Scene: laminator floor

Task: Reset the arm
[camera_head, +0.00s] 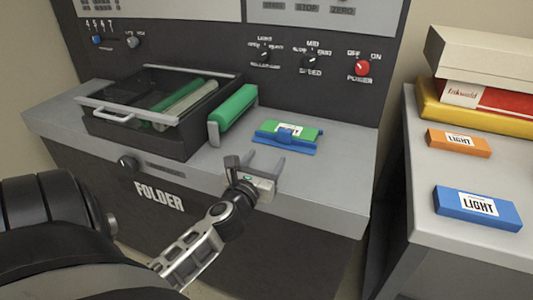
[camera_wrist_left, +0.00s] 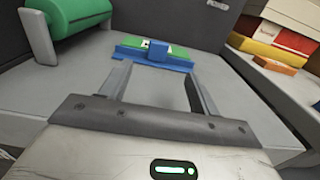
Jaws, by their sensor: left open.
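My left gripper (camera_head: 264,164) is open and empty above the front part of the machine's grey top (camera_head: 330,185). In the left wrist view, its two fingers (camera_wrist_left: 155,85) stand apart with bare grey surface between them. A green block with a white label (camera_head: 290,130) sits in a blue holder (camera_head: 285,143) on the grey top, just beyond the fingertips. The blue holder also shows ahead of the fingers in the left wrist view (camera_wrist_left: 150,55). My right gripper shows in neither view.
A dark tray with a handle (camera_head: 108,110) holds rollers at the left, beside a green roller (camera_head: 235,107). Knobs and a red power switch (camera_head: 362,68) are on the back panel. An orange box (camera_head: 458,142) and a blue box (camera_head: 478,207) lie on the right table.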

